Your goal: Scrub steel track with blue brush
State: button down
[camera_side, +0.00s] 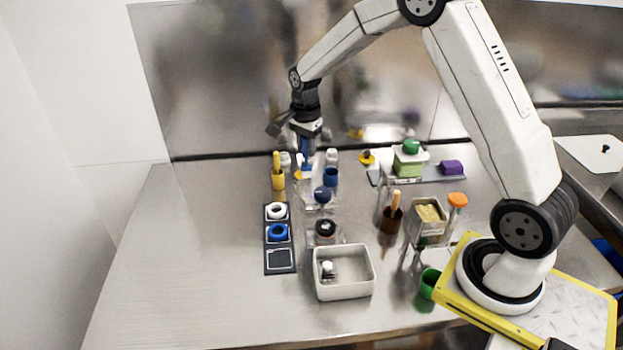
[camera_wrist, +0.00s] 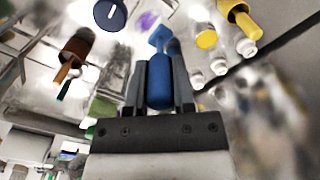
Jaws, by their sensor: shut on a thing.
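My gripper (camera_side: 305,143) hangs over the back middle of the steel table, pointing down. In the wrist view, my gripper (camera_wrist: 160,75) is shut on the blue handle of the blue brush (camera_wrist: 159,88). A lighter blue end (camera_wrist: 160,38) shows beyond the fingers. In the side view only a little of the blue brush (camera_side: 306,158) shows below the fingers; I cannot tell whether it touches anything. A low grey metal strip (camera_side: 375,178), possibly the steel track, lies at the back right, under a green-and-white block (camera_side: 408,160) and a purple block (camera_side: 451,167).
Yellow (camera_side: 278,179) and blue (camera_side: 330,177) cups and small white-capped bottles crowd round my gripper. A dark panel with rings (camera_side: 265,240), a white bin (camera_side: 343,293), a brown cup (camera_side: 390,222) and a steel container (camera_side: 427,236) stand nearer. The left table is clear.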

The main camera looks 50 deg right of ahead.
aim_at(306, 166)
jog(key=shift+f, duration=0.1)
jog(key=shift+r, duration=0.25)
jog(key=shift+f, duration=0.1)
jog(key=shift+f, duration=3.75)
jog(key=shift+s+d+f, duration=0.15)
jog(key=shift+d+f, duration=0.05)
jog(key=shift+f, duration=0.05)
jog(key=shift+s+d, duration=2.25)
jog(key=shift+s, duration=0.05)
jog(key=shift+w+a, duration=2.5)
jog(key=shift+r, duration=4.15)
